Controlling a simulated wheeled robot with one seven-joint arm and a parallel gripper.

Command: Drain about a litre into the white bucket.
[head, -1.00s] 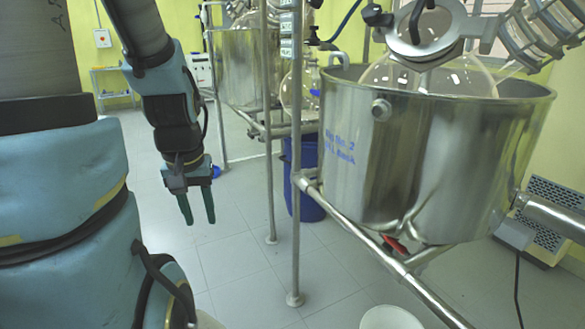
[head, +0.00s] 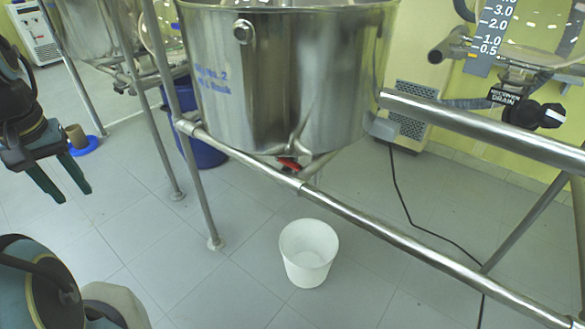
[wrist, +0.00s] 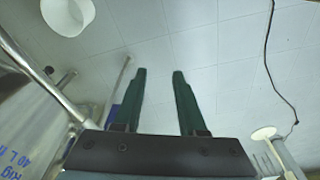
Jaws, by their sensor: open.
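The white bucket (head: 308,254) stands upright on the tiled floor below the steel vessel and looks empty. It also shows at the upper left of the wrist view (wrist: 68,14). The steel vessel (head: 285,80) sits in a pipe frame, with a red-handled valve (head: 288,163) under its base. A black knob labelled as the receiver drain (head: 535,113) is at the right, below a graduated scale. My gripper (head: 68,196) is open and empty at the left of the head view, well away from bucket and valves. Its fingers (wrist: 158,72) show apart in the wrist view.
A horizontal frame rail (head: 350,212) runs between my side and the valve. A blue bin (head: 205,150) stands behind the frame leg. A grey heater-like unit (head: 415,115) and a black cable (head: 405,200) are behind. Floor around the bucket is clear.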

